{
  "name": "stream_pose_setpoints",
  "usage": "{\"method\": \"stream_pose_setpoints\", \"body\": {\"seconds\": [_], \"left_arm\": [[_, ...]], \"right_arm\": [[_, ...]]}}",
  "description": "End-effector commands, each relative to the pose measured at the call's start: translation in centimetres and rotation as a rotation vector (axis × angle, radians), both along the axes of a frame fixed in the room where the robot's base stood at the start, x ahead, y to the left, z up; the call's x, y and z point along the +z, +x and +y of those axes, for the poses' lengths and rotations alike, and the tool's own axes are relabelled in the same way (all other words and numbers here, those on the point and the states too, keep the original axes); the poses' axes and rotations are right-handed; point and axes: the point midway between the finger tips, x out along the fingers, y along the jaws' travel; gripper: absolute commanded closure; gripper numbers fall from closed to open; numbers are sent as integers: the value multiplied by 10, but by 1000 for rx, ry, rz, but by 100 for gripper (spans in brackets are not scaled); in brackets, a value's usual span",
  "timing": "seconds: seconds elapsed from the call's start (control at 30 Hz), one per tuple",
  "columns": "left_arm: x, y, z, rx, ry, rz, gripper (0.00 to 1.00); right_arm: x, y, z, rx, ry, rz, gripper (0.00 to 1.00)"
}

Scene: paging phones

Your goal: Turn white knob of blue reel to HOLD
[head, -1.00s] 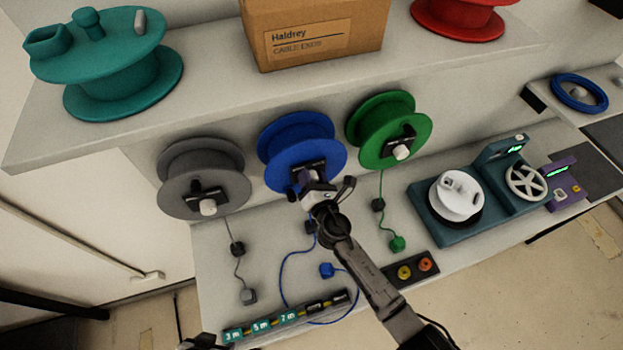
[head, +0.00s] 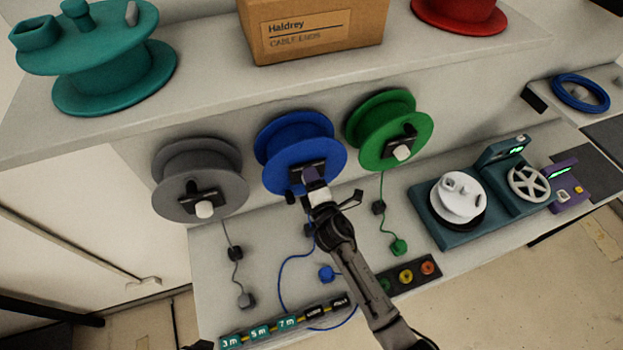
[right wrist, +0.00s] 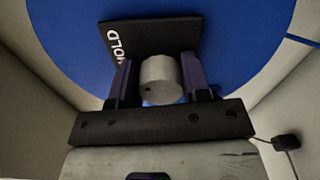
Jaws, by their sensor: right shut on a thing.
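The blue reel (head: 295,130) hangs below the shelf between a grey and a green reel. Its dark label plate (right wrist: 150,35) shows the word HOLD on its left side in the right wrist view. The white knob (right wrist: 161,80) stands out from this plate. My right gripper (head: 312,178) is at the front of the blue reel. In the right wrist view my right gripper (right wrist: 158,82) is shut on the knob, one finger on each side. In the head view the fingers hide the knob. A dark piece at the bottom edge may be my left gripper (head: 200,345); its fingers do not show.
The grey reel (head: 190,165) and green reel (head: 385,120) hang close on either side, each with a white knob. A blue plug (head: 326,273) lies on the bench below. A teal machine (head: 450,215) stands right. The shelf above bears a cardboard box (head: 310,30).

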Motion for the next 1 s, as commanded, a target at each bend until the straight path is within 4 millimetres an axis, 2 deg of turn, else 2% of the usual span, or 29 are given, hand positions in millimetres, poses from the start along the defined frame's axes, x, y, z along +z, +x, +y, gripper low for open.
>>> {"method": "stream_pose_setpoints", "body": {"seconds": [0.33, 0.9, 0.93, 1.0], "left_arm": [[-2, 0, -4, 9, -12, 0, 36], [-2, 0, 0, 1, -1, 0, 36], [-2, 0, 0, 0, 0, 0, 36], [-2, 0, 0, -1, 1, 0, 36]], "right_arm": [[-1, 0, 0, 0, 119, 40, 81], [-1, 0, 0, 0, 141, 48, 81], [-1, 0, 0, 0, 141, 48, 54], [-1, 0, 0, 0, 140, 48, 47]]}}
